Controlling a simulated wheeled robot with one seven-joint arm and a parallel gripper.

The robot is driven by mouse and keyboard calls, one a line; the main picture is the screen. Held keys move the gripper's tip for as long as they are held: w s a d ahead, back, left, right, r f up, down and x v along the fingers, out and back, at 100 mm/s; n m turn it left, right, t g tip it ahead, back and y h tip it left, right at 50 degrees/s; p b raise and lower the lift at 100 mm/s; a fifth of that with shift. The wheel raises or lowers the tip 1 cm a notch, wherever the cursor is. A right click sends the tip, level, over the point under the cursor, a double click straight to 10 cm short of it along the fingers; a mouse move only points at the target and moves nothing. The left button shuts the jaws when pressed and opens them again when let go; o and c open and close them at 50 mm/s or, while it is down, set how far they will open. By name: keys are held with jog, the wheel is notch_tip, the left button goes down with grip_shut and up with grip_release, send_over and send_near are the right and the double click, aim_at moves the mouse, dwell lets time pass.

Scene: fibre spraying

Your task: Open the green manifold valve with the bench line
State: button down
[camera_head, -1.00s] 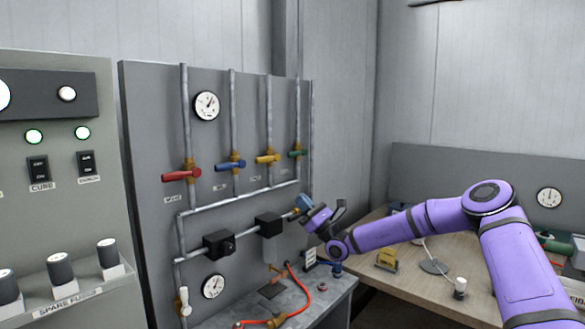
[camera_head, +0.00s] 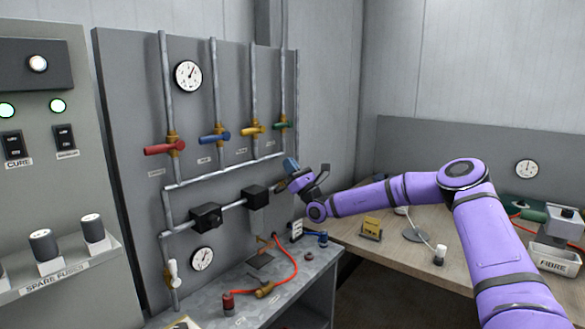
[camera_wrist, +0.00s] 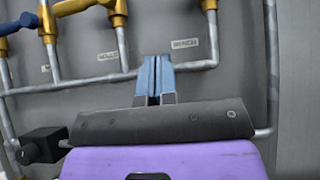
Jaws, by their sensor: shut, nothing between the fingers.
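The green manifold valve (camera_head: 282,125) is on the rightmost vertical pipe of the grey panel, its handle lying sideways across the pipe. In the wrist view only part of its brass body (camera_wrist: 208,5) shows at the top edge; the handle is out of frame. A label (camera_wrist: 185,44) that seems to read BENCH is beside that pipe. My gripper (camera_head: 290,164) is below the green valve, near the right end of the horizontal manifold pipe, apart from the handle. Its blue fingers (camera_wrist: 154,78) are together with nothing between them.
Yellow (camera_head: 252,129), blue (camera_head: 214,137) and red (camera_head: 164,147) valves stand left of the green one. Black boxes (camera_head: 206,218) on a lower pipe jut out below. A red hose (camera_head: 292,262) lies on the grey bench. A wooden table (camera_head: 390,245) stands at right.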

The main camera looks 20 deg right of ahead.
aim_at(283, 125)
jog(key=w+a+r, duration=0.2)
jog(key=w+r, duration=0.1)
jog(key=r, duration=0.5)
jog(key=shift+w+a+r, duration=0.15)
jog(key=shift+w+a, duration=0.05)
